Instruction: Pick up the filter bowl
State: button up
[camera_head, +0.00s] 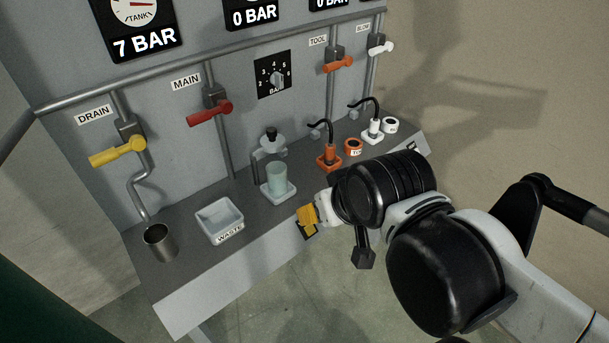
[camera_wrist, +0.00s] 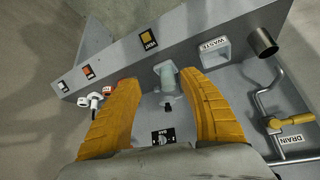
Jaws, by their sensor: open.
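The filter bowl, a pale translucent cup (camera_head: 277,176), stands upright in a small white square holder (camera_head: 279,195) on the grey shelf. A grey bracket with a black-topped filter head (camera_head: 270,144) is behind and above it. My gripper (camera_head: 307,217) is at the shelf's front edge, to the right of the bowl and apart from it. In the wrist view the two yellow fingers (camera_wrist: 160,80) are spread wide with nothing between them, and the bowl (camera_wrist: 170,76) shows beyond, in the gap between the fingertips.
A white WASTE tray (camera_head: 219,222) and a metal cup (camera_head: 159,243) stand left of the bowl. Orange (camera_head: 329,157) and white (camera_head: 373,129) hose fittings stand to the right. The yellow DRAIN (camera_head: 117,152) and red MAIN (camera_head: 210,112) valve handles stick out from the panel.

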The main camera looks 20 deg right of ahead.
aim_at(277, 170)
jog(key=k+z, duration=0.1)
jog(key=z, duration=0.25)
jog(key=k+z, duration=0.15)
jog(key=z, duration=0.2)
jog(key=k+l+z, duration=0.1)
jog(key=z, duration=0.2)
